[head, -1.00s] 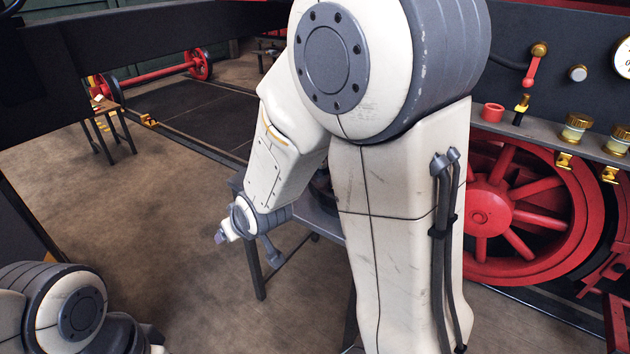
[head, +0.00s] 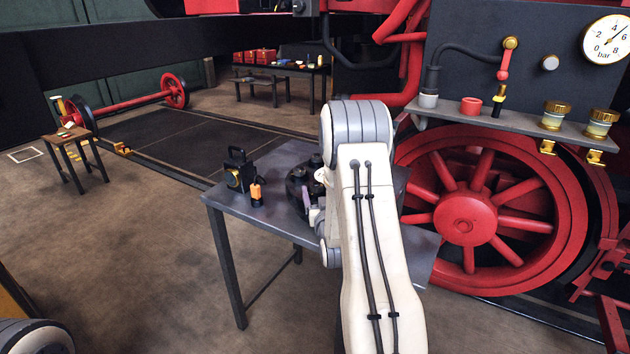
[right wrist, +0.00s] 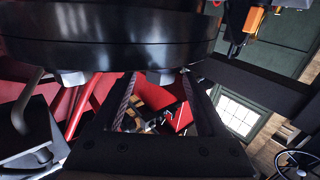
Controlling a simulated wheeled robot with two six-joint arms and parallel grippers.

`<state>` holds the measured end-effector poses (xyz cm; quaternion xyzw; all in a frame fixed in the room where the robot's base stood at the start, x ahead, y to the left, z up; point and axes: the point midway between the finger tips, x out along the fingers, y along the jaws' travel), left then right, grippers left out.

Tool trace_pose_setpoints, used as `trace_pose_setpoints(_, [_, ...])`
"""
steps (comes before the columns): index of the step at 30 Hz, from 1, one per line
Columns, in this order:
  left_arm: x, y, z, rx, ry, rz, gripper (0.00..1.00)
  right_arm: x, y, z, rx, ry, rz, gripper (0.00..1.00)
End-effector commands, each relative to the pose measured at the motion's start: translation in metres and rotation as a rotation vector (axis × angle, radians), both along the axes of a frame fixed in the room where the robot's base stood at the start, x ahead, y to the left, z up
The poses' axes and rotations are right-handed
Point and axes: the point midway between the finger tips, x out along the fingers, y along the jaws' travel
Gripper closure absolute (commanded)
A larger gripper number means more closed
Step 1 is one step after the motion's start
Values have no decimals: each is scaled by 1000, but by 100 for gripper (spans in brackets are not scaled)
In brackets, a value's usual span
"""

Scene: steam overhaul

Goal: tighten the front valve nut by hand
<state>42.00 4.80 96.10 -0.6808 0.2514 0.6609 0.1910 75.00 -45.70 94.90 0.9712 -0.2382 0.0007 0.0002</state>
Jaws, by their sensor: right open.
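A dark, round valve body (head: 300,182) stands on the grey metal table, partly hidden behind my right arm. In the right wrist view a broad black round body (right wrist: 110,35) fills the top, with small grey nubs (right wrist: 160,76) under its rim. I cannot tell which is the front valve nut. My right gripper (right wrist: 157,88) is open, its two dark fingers apart below the round body, with one nub near the fingertips. I cannot tell whether they touch. In the head view my right gripper is beside the valve body, mostly hidden. My left gripper is out of view.
A black lantern (head: 238,170) and an orange-topped bottle (head: 256,193) stand on the grey table (head: 225,199), left of the valve body. A red spoked wheel (head: 467,218) and a shelf (head: 520,126) with jars are to the right.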

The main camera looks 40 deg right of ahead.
Motion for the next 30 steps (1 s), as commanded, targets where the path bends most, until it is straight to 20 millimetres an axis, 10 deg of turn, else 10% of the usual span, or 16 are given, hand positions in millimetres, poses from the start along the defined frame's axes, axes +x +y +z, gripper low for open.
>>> trace_pose_setpoints(9, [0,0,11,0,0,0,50,45,-22,0,0,1,1,25])
trace_pose_setpoints(22, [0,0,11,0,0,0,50,54,-27,0,1,2,1,25])
trace_pose_setpoints(28, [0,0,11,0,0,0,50,54,-27,0,1,2,1,98])
trace_pose_setpoints(30, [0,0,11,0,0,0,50,54,-27,0,1,2,1,100])
